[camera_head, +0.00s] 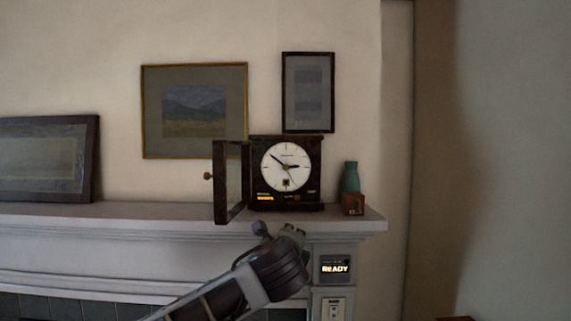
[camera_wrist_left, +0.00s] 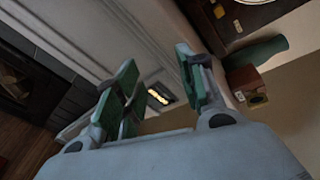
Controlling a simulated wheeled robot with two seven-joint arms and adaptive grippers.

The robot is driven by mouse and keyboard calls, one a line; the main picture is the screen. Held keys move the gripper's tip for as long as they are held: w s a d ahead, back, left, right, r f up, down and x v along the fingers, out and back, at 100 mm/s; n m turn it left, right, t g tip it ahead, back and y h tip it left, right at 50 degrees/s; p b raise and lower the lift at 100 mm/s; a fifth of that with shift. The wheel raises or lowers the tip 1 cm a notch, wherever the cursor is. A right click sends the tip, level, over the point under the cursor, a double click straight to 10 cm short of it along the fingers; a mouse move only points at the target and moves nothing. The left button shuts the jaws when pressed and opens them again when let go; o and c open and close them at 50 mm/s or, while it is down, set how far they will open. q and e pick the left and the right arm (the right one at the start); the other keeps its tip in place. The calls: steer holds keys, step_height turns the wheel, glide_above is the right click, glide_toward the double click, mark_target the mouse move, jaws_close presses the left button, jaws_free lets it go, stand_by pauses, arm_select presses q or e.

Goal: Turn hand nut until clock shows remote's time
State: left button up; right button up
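The dark mantel clock (camera_head: 315,178) stands on the mantel shelf with its glass door (camera_head: 219,182) swung open to the left. Its white dial (camera_head: 272,168) is bare: one hand points to the upper left, one to the right, and a thin one to the lower right. The hand nut (camera_head: 286,167) is a small spot at the dial's centre. No remote can be made out. My left gripper (camera_head: 292,232) is in front of and below the clock, apart from it. Its fingers are spread and empty in the left wrist view (camera_wrist_left: 158,78). My right gripper is out of view.
A green vase (camera_head: 350,177) and a small wooden box (camera_head: 353,204) stand right of the clock. A panel reading READY (camera_head: 335,268) is below the shelf (camera_head: 120,212). A framed picture (camera_head: 82,165) leans at left. The shelf between is clear.

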mark_target(286, 167)
arm_select(q)
step_height(286, 167, up, 17)
steer(key=s+m+t+y+p, duration=0.1)
steer(key=s+m+t+p, duration=0.1)
steer(key=m+p, duration=0.1)
steer(key=shift+a+t+p, duration=0.4)
steer(key=shift+a+p, duration=0.05)
steer(key=shift+p, duration=0.05)
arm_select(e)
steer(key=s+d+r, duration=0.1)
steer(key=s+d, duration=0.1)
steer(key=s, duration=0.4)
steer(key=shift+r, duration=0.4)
arm_select(q)
steer(key=shift+w+r, duration=0.15)
steer(key=shift+w+p, duration=2.25)
steer(key=shift+w, duration=4.55)
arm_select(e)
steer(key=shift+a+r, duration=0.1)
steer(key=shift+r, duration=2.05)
arm_select(q)
jaws_close()
